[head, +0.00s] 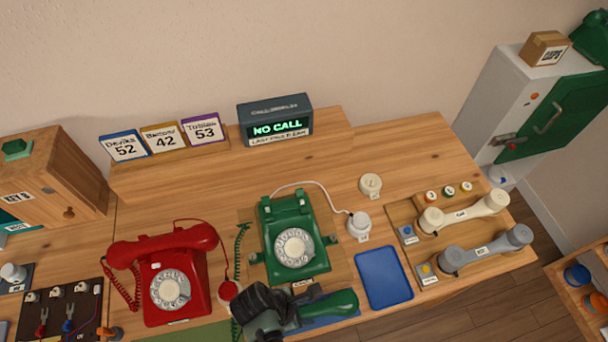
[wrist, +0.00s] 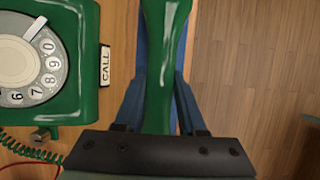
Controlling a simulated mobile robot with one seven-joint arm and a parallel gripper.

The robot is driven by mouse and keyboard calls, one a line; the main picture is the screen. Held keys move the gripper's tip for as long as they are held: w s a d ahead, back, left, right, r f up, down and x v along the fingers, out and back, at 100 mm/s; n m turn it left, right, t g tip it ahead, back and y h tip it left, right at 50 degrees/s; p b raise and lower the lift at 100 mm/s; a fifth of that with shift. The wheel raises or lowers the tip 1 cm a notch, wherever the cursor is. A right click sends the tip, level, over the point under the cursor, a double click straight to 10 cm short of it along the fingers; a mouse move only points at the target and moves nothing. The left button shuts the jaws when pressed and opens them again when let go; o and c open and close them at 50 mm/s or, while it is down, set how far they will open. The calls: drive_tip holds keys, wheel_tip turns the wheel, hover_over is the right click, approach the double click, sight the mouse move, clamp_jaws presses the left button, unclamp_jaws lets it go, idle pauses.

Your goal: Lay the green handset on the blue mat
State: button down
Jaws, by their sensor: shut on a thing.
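The green handset (head: 338,304) is held by my gripper (head: 290,308) in front of the green dial phone (head: 292,240). In the wrist view the green handset (wrist: 160,70) runs lengthwise between my gripper's two fingers (wrist: 160,110), which are shut on it. The blue mat (head: 384,277) lies bare on the table, right of the phone and of the handset. Another flat blue surface (head: 335,321) shows below the handset near the table's front edge; it is mostly hidden. I cannot tell whether the handset touches it. The green phone's empty cradle is visible.
A red phone (head: 170,278) with its handset on stands at left. A white knob-like object (head: 358,225) stands right of the green phone. Cream (head: 464,212) and grey (head: 486,248) handsets lie on a wooden rack at right. The call display (head: 275,120) stands at the back.

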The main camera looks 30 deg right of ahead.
drive_tip(key=shift+c, duration=2.4)
unclamp_jaws()
drive_tip(key=shift+f, duration=0.1)
